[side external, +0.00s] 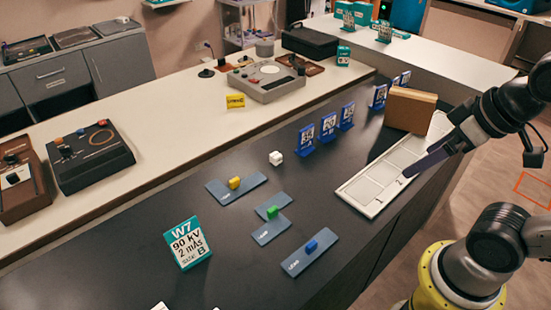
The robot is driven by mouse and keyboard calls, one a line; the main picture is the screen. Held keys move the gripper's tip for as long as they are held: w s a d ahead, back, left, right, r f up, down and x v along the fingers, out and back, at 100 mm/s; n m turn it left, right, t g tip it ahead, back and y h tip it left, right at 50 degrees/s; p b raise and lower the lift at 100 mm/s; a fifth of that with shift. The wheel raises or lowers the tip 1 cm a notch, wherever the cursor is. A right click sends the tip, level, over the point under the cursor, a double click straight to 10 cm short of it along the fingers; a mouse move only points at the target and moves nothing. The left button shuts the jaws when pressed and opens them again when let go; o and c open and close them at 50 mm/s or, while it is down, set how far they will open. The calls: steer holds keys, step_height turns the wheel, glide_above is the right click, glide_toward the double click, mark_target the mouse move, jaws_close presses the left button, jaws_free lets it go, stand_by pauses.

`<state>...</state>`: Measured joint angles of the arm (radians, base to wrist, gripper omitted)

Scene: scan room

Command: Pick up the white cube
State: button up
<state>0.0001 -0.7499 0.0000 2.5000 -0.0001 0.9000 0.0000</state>
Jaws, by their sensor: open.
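The white cube (276,158) sits alone on the dark counter (330,205), near the middle of the side external view. It lies to the left of the blue upright cards and behind the yellow and green pieces. My gripper (412,172) is at the right, above the pale compartment tray, well apart from the cube. Its finger shows as a dark, long shape seen side-on, and nothing shows held in it. The gripper is open.
Yellow (235,183), green (272,212) and blue (311,246) pieces sit on grey plates. A teal W7 card (187,243) stands at the front left. Several blue cards (328,127) stand behind the cube. A white tray (352,198) and brown box (410,109) are at the right.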

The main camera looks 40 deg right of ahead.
stand_by(0.3)
steer(key=c, duration=0.4)
steer(key=shift+c, duration=0.2)
